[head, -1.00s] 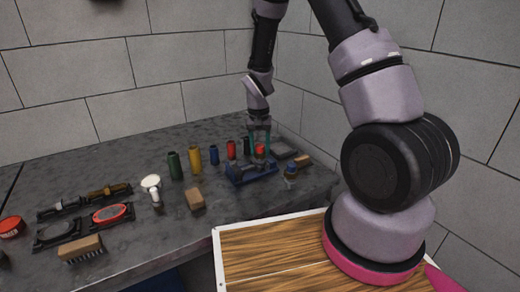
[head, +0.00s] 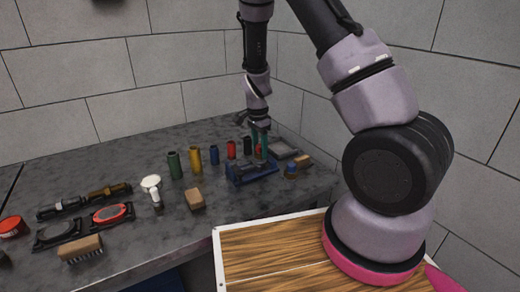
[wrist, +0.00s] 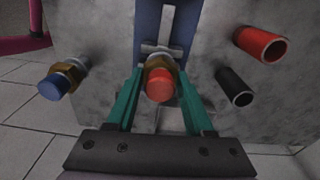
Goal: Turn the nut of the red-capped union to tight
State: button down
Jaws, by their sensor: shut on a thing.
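The red-capped union (wrist: 160,84) stands on the blue fixture in the wrist view, with a brass nut (wrist: 160,61) behind its red cap. My gripper (wrist: 159,75) has its two green fingers on either side of the nut and is shut on it. In the head view my gripper (head: 260,142) reaches down from above to the blue fixture (head: 245,175) on the bench. The fingers partly hide the nut there. The marks that would show how tight the nut is are too small to read.
A blue-capped union (wrist: 58,82) stands to the left in the wrist view; a red tube (wrist: 262,43) and a black tube (wrist: 234,88) stand to the right. Green (head: 174,165) and yellow (head: 196,159) cylinders, a wooden block (head: 195,199) and brushes stand along the grey bench.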

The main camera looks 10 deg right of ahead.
jog(key=shift+m, duration=0.6)
jog(key=shift+c, duration=1.4)
grip_release()
jog(key=shift+r, duration=0.1)
jog(key=r, duration=1)
jog(key=shift+a+r, duration=0.3)
jog(key=shift+r, duration=0.1)
